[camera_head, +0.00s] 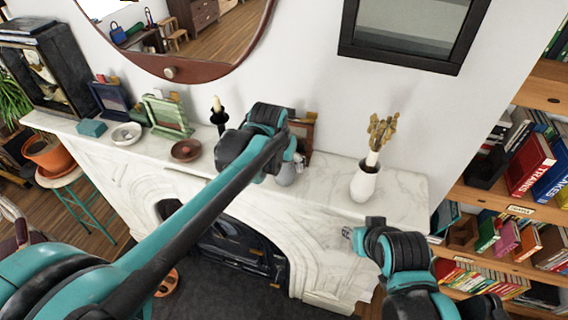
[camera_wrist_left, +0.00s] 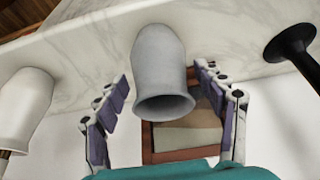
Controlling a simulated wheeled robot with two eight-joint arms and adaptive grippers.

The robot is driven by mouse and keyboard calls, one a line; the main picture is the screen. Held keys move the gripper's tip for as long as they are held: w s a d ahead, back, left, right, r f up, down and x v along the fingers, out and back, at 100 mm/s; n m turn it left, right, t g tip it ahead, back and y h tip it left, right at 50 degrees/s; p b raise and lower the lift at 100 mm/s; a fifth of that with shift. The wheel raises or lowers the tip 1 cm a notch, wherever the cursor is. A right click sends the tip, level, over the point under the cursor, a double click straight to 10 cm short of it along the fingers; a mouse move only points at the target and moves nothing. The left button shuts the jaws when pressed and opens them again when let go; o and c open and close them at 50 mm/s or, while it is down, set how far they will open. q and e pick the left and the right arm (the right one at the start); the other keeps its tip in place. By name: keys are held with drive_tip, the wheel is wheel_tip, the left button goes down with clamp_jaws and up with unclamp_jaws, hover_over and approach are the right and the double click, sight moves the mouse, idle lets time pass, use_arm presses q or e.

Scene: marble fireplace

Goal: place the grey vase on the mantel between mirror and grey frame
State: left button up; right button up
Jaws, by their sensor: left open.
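The grey vase (camera_head: 286,175) is on the white marble mantel (camera_head: 325,185), partly hidden by my left arm; it appears to stand upright there. In the left wrist view the vase (camera_wrist_left: 160,65) lies between my left gripper's fingers, with gaps on both sides. My left gripper (camera_head: 295,163) is open around it. The round wood-rimmed mirror (camera_head: 170,73) hangs above, to the left of the vase. The dark grey frame (camera_head: 400,61) hangs on the wall to the right. My right gripper (camera_head: 349,234) is in front of the mantel; its opening is unclear.
A white vase with dried flowers (camera_head: 365,183) stands right of the grey vase. A small brown frame (camera_head: 307,130) leans behind it. A dark candlestick (camera_head: 219,119) and brown bowl (camera_head: 186,150) are to the left. Bare marble lies between the two vases.

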use_arm(q)
drive_tip(key=shift+r, duration=0.1)
drive_tip(key=shift+r, duration=0.25)
drive_tip(key=v, duration=1.2)
drive_tip(key=s+a+f+n+t+y, duration=0.1)
drive_tip(key=s+a+f+n+t, duration=0.1)
drive_tip(key=s+a+f, duration=1.2)
drive_tip(key=shift+a+n+t+p, duration=0.35)
drive_tip(key=shift+a+n, duration=0.45)
drive_tip(key=shift+a, duration=0.45)
drive_tip(key=shift+s, duration=0.1)
wheel_tip(320, 180, down, 25)
drive_tip(key=b, duration=2.5)
drive_tip(key=shift+s+r, duration=0.15)
drive_tip(key=shift+s, duration=0.25)
